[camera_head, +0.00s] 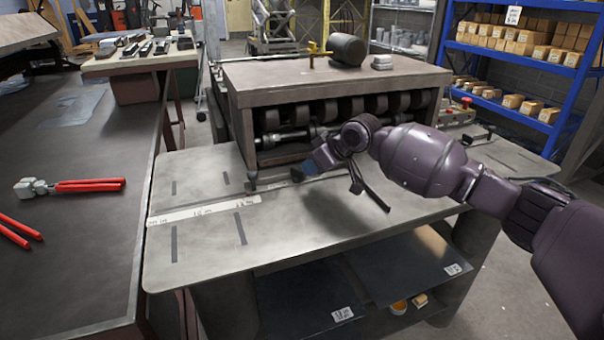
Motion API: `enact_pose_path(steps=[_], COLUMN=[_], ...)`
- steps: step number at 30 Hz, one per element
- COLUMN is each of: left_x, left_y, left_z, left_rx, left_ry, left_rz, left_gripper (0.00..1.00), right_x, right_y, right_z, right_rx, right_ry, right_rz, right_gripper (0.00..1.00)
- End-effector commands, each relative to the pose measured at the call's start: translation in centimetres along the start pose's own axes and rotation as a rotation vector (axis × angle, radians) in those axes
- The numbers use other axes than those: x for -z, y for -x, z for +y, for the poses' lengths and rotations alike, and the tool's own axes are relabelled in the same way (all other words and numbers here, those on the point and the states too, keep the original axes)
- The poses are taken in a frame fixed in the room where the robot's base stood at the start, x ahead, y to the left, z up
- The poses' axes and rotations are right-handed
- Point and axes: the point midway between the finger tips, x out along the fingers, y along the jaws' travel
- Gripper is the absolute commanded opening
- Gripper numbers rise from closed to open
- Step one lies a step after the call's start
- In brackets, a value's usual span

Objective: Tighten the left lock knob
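The duct-forming machine (240,100) stands on a grey metal table with a row of dark rollers under its top. A guide bar (268,185) lies along the table in front of it. My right arm comes in from the right, and my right gripper (312,168) is low over the bar, in front of the rollers. My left gripper is not in view.
A printed scale strip (205,212) lies on the table's left part, which is clear. A dark workbench (95,240) on the left holds red-handled pliers (88,185). A blue shelf (565,70) with boxes stands at the back right. A lower shelf (400,270) is under the table.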

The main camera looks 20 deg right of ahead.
Motion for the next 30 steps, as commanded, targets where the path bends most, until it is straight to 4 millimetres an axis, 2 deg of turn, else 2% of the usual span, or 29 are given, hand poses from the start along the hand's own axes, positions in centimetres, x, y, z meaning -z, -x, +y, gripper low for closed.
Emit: enact_pose_path(steps=[1,3,9,21,22,26,30], left_x=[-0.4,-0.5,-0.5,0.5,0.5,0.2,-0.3], left_y=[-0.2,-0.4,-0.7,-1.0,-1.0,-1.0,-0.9], left_z=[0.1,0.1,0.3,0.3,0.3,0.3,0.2], left_rx=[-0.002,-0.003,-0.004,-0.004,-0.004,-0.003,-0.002], left_ry=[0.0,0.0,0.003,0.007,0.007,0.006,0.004], left_rz=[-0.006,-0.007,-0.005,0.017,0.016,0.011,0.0], left_gripper=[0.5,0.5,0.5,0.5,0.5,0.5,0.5], right_x=[-0.3,-0.3,-0.1,0.1,0.1,0.1,0.1], right_y=[-1.3,-2.3,-4.2,-4.6,-4.6,-4.6,-4.6], right_z=[0.0,0.0,0.0,0.0,0.0,0.0,0.0], right_rx=[0.003,0.003,0.0,-0.002,-0.002,-0.001,-0.001], right_ry=[-0.002,-0.002,0.0,0.002,0.002,0.002,0.002], right_rz=[-0.003,-0.003,-0.001,0.002,0.002,0.002,0.001], right_gripper=[0.22,0.22,0.22,0.22,0.21,0.01,0.0])
